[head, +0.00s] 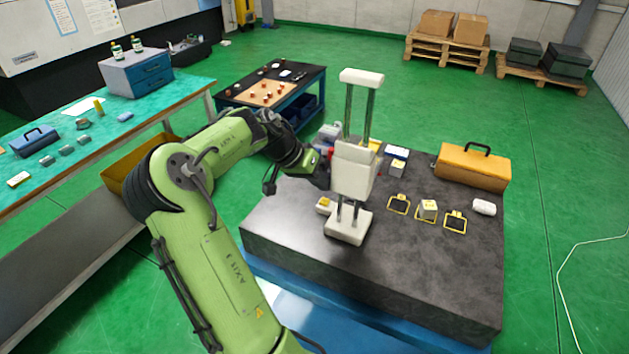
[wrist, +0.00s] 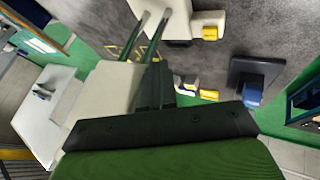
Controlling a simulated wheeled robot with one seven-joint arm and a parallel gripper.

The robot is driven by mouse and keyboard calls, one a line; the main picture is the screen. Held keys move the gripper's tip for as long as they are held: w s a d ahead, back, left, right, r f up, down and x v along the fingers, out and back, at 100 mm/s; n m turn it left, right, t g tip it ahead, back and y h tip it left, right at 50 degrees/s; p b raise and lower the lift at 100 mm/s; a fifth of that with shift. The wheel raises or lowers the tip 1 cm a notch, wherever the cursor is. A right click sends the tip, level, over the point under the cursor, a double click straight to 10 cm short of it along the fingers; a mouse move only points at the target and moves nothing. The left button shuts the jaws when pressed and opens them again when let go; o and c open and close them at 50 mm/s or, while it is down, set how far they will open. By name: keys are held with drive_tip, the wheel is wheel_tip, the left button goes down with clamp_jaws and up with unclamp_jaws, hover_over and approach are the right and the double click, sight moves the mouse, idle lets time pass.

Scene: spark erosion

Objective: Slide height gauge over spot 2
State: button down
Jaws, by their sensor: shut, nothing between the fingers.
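The height gauge (head: 353,170) is a tall white stand with two dark green columns, a white carriage and a white top bar. It stands upright on the dark stone plate (head: 300,240), left of a row of three yellow-framed spots. The left spot (head: 398,205) and right spot (head: 455,223) look empty; a pale block (head: 428,208) stands on the middle one. I cannot read numbers on them. My gripper (head: 322,172) is shut and empty at the left of the gauge's carriage. In the wrist view its fingers (wrist: 156,85) are beside the carriage (wrist: 108,95); contact is unclear.
A yellow toolbox (head: 472,166) stands at the plate's back right, and a white rounded piece (head: 484,207) lies near the right spot. Small boxes (head: 397,160) stand behind the gauge. A small white block with a yellow top (head: 325,205) is left of its base. The plate's front is clear.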

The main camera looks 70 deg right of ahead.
drive_tip(key=s+a+b, duration=0.1)
drive_tip(key=s+b, duration=0.1)
drive_tip(key=s, duration=1.3)
drive_tip(key=shift+s+a+b, duration=0.2)
drive_tip(key=shift+s+b, duration=0.15)
drive_tip(key=shift+b, duration=0.05)
drive_tip(key=shift+w, duration=0.1)
drive_tip(key=w+r, duration=0.1)
drive_tip(key=w, duration=0.1)
drive_tip(key=w+r+p, duration=0.1)
drive_tip(key=w, duration=0.2)
drive_tip(key=w+r, duration=0.1)
drive_tip(key=w, duration=0.1)
drive_tip(key=shift+w+a+r+p, duration=0.15)
drive_tip(key=shift+w+a+p, duration=0.1)
drive_tip(key=shift+p, duration=0.1)
drive_tip(key=p, duration=0.1)
approach(361, 192)
drive_tip(key=shift+s+a+f, duration=0.15)
drive_tip(key=shift+s+f, duration=0.05)
drive_tip(key=shift+s, duration=0.65)
